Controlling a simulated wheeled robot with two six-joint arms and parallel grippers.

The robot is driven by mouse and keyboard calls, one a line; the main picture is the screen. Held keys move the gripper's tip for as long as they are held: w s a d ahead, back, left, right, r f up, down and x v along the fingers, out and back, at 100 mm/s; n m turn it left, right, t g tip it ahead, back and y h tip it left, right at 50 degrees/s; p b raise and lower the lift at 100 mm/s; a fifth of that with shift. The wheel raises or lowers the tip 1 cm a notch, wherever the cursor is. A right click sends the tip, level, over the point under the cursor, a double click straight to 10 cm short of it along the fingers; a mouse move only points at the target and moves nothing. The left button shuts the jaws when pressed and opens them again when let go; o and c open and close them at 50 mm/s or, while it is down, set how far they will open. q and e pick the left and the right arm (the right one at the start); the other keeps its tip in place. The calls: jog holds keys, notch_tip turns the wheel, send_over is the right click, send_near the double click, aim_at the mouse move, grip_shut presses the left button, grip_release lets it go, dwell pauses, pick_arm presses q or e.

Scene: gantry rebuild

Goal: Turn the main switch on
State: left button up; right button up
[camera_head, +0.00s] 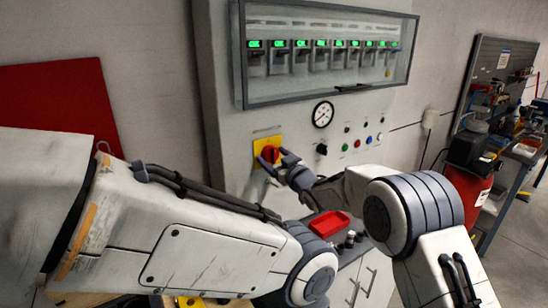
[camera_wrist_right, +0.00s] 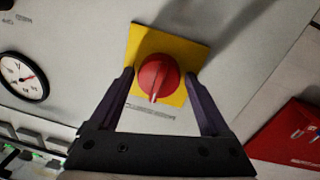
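The main switch is a red rotary knob (camera_head: 269,154) on a yellow square plate (camera_head: 259,147), on the front of a grey panel (camera_head: 225,101). My right gripper (camera_head: 275,159) is at the knob and partly covers it in the head view. In the right wrist view, the red knob (camera_wrist_right: 158,75) lies between the two dark fingers of my right gripper (camera_wrist_right: 160,80), which are open with gaps on both sides. A pale mark on the knob points toward the gripper's palm. Contact with the knob cannot be told. My left arm crosses the foreground; its gripper is out of view.
Above is a glazed breaker box (camera_head: 320,98) with several green "OK" displays. A round gauge (camera_head: 323,114) and small buttons sit right of the switch. A red tray (camera_head: 329,224) stands on the cabinet below. A red-and-black machine (camera_head: 471,185) stands at right.

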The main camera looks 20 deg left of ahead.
jog(key=c, duration=0.9)
jog(key=shift+c, duration=0.2)
jog(key=shift+m, duration=0.3)
jog(key=m+p, duration=0.1)
jog(key=m, duration=0.2)
jog(key=shift+r, duration=0.1)
jog(key=m+p, duration=0.1)
jog(key=m, duration=0.3)
jog(key=shift+r+g+p, duration=0.1)
jog(key=shift+g+p, duration=0.2)
jog(key=shift+p, duration=0.05)
jog(key=m+p, duration=0.3)
jog(key=m, duration=0.2)
jog(key=shift+w+d, duration=0.1)
jog(key=m+p, duration=0.3)
jog(key=m, duration=0.1)
jog(key=shift+g, duration=0.4)
jog(key=shift+m, duration=0.4)
